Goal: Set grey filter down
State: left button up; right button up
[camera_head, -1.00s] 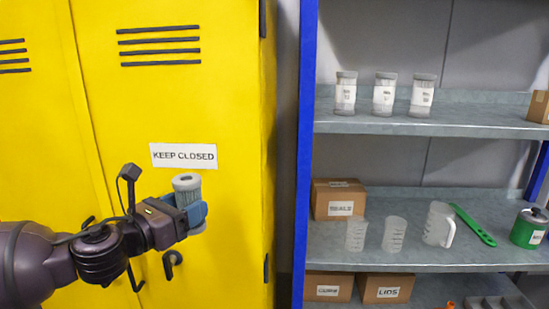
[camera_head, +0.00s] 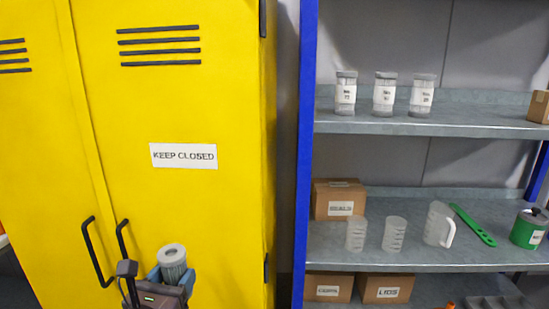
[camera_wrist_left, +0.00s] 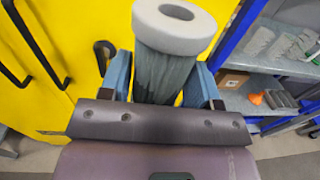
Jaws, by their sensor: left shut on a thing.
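The grey filter (camera_head: 172,262) is a ribbed cylinder with a pale ring-shaped top that has a hole in it. My left gripper (camera_head: 172,275) is shut on it, with a blue finger on each side, low in front of the yellow cabinet in the head view. In the left wrist view the filter (camera_wrist_left: 170,50) stands up between the blue fingers (camera_wrist_left: 160,82), its pale cap towards the camera. The lower part of the filter is hidden by the gripper. My right gripper is not in view.
The yellow cabinet (camera_head: 200,205) with black handles is shut. To the right, a blue-framed shelf (camera_head: 480,255) bears clear cups, a jug, a green tool, a green can and boxes. Several labelled canisters (camera_head: 384,94) stand on its upper board, with bare room around them.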

pick_arm(q)
jog(key=s+a+f+n+y, duration=0.1)
jog(key=s+f+y, duration=0.1)
jog(key=f, duration=0.4)
jog(key=shift+s+n+y, duration=0.3)
jog(key=shift+s, duration=0.5)
jog(key=shift+r, duration=0.1)
